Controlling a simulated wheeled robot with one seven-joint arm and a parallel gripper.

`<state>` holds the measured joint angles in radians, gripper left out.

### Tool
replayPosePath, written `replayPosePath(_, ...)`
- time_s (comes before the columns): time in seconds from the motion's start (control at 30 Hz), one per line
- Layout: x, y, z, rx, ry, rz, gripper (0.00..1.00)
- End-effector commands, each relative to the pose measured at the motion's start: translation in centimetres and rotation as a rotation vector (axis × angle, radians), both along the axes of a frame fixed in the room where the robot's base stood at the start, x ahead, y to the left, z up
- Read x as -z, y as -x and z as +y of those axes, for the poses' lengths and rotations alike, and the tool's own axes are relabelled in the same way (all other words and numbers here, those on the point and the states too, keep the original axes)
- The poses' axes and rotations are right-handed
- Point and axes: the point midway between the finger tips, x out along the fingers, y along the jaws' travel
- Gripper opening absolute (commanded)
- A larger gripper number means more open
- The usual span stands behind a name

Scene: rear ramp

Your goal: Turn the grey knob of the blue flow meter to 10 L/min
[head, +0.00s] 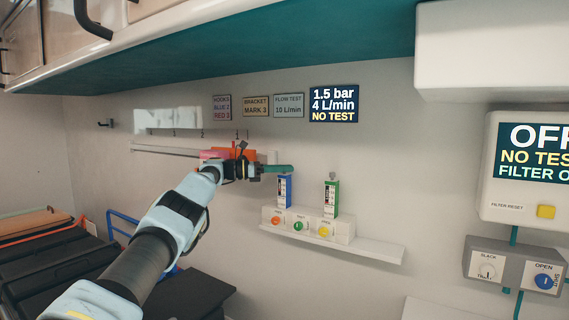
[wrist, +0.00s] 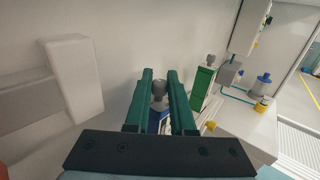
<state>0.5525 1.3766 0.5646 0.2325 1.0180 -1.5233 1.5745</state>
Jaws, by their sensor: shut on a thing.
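The blue flow meter (head: 285,192) stands upright on a white block on the wall shelf, left of a green flow meter (head: 331,199). My gripper (head: 286,168) is at its top and hides its knob in the head view. In the wrist view, the grey knob (wrist: 159,89) sits between the two green fingers of my gripper (wrist: 160,76), which are shut on it. Part of the blue body (wrist: 154,121) shows below it. The dark wall display (head: 334,104) reads 1.5 bar, 4 L/min, NO TEST. A sign (head: 289,105) reads FLOW TEST 10 L/min.
The green flow meter's grey knob (head: 332,177) is close to the right of my gripper. A teal-bottomed cabinet (head: 250,40) overhangs above. A grey box with dials (head: 514,268) is at right.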

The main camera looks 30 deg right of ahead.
Motion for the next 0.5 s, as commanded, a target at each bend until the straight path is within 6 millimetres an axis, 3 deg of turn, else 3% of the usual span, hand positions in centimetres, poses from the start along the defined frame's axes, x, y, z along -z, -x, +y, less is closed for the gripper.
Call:
replayPosePath(0.4,0.29,-0.04,0.06,0.001,-0.004,0.002,0.00)
replayPosePath(0.43,0.29,-0.04,0.06,0.001,-0.004,0.002,0.23)
replayPosePath(0.5,0.27,-0.03,0.05,0.001,-0.004,0.002,0.31)
